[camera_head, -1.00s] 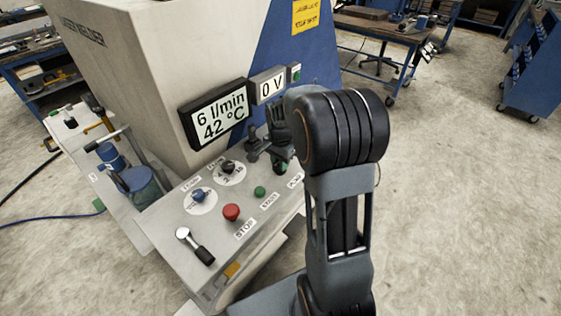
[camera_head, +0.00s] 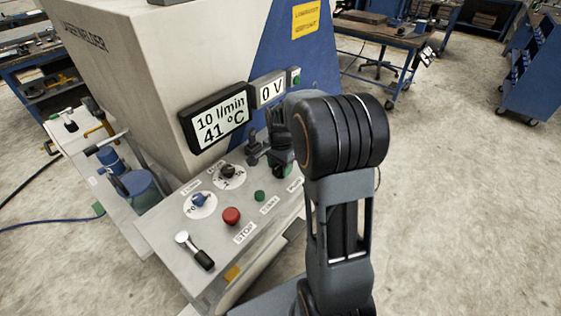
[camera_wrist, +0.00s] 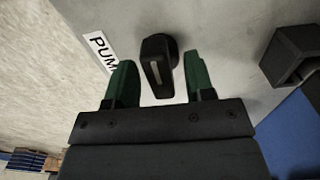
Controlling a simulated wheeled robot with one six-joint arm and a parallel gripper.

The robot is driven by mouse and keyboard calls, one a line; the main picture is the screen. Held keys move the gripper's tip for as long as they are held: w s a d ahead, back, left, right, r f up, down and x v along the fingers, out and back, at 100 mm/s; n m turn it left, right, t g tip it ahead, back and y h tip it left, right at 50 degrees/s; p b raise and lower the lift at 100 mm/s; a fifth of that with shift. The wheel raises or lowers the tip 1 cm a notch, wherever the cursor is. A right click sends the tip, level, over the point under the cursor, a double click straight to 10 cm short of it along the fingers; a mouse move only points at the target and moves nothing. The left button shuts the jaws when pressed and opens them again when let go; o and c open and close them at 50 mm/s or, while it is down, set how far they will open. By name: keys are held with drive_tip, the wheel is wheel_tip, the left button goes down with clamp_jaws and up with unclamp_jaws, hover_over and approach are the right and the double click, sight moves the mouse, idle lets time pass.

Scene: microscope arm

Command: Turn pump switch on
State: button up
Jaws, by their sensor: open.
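The pump switch (camera_wrist: 158,62) is a black rotary knob with a pale line on its face. In the wrist view it stands on the grey panel beside a white label (camera_wrist: 101,52) reading "PUM", the rest hidden. My gripper (camera_wrist: 157,84) is open, with one green finger on each side of the knob. A gap shows between the knob and each finger, and I cannot tell the depth. In the head view my gripper (camera_head: 281,152) is at the panel's far right end, and my arm hides much of that area. The display (camera_head: 220,121) reads 10 l/min and 41 °C.
The panel (camera_head: 167,222) also carries a red stop button (camera_head: 231,216), a green start button (camera_head: 260,196), a blue knob (camera_head: 198,199), a black knob (camera_head: 228,171) and a lever (camera_head: 194,250). A small black box (camera_wrist: 291,56) stands right of the gripper in the wrist view.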

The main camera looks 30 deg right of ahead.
wheel_tip(320, 180, up, 14)
idle(0.6)
drive_tip(key=shift+f, duration=0.1)
drive_tip(key=s+a+f+n+t, duration=0.2)
drive_tip(key=s+a+n, duration=0.2)
drive_tip(key=s+n, duration=0.2)
drive_tip(key=s+a+f+n+t, duration=0.1)
drive_tip(key=s+a+n, duration=0.4)
drive_tip(key=s, duration=0.5)
drive_tip(key=shift+s+a+f+n+t, duration=0.15)
drive_tip(key=shift+a+f+n+t, duration=0.2)
drive_tip(key=shift+f+n, duration=0.65)
